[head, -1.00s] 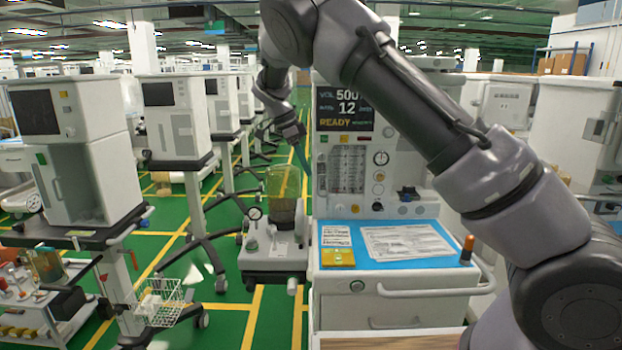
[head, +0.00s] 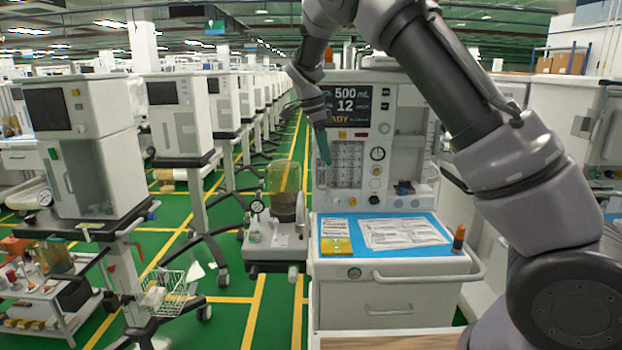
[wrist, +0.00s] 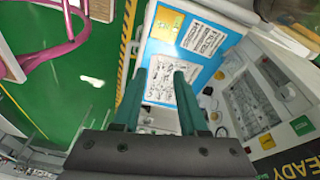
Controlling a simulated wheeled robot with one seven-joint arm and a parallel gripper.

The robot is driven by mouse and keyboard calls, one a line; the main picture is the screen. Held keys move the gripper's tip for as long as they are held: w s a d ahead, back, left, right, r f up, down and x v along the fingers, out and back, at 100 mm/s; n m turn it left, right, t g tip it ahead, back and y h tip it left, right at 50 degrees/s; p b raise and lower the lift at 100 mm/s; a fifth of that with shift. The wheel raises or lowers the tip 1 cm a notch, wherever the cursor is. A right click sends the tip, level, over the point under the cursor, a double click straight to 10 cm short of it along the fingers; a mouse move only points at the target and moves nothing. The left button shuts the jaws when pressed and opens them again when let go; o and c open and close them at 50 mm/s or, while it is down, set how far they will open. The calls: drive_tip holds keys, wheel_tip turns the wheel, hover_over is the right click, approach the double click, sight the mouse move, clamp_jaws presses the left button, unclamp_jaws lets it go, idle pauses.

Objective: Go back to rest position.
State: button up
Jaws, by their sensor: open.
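My gripper (head: 323,147) is in front of the anaesthesia machine (head: 408,105), over its flowmeter panel and just under the display. Its green fingers point down in the head view. In the wrist view my gripper (wrist: 160,92) shows two green fingers standing apart with nothing between them. Beyond them lie the blue work surface (wrist: 200,75) and printed sheets (wrist: 172,75). My arm rises from the lower right of the head view and bends over at the top.
A glass canister (head: 284,190) stands on a unit left of the machine. The blue top also holds a yellow card (head: 336,246) and an orange-capped bottle (head: 458,240). White carts (head: 90,150) line the left. Green floor with yellow lines is open between them.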

drive_tip(key=s+d+r+n+t+y, duration=0.2)
drive_tip(key=s+d+r+n+y, duration=0.3)
drive_tip(key=s+d+r, duration=0.95)
drive_tip(key=s+d+n+t, duration=0.2)
drive_tip(key=s+d+n, duration=0.1)
drive_tip(key=s, duration=0.4)
drive_tip(key=s+d+n+t, duration=0.3)
drive_tip(key=s, duration=0.5)
drive_tip(key=shift+d+r+n, duration=0.25)
drive_tip(key=shift+r+n, duration=0.05)
drive_tip(key=shift+a, duration=0.15)
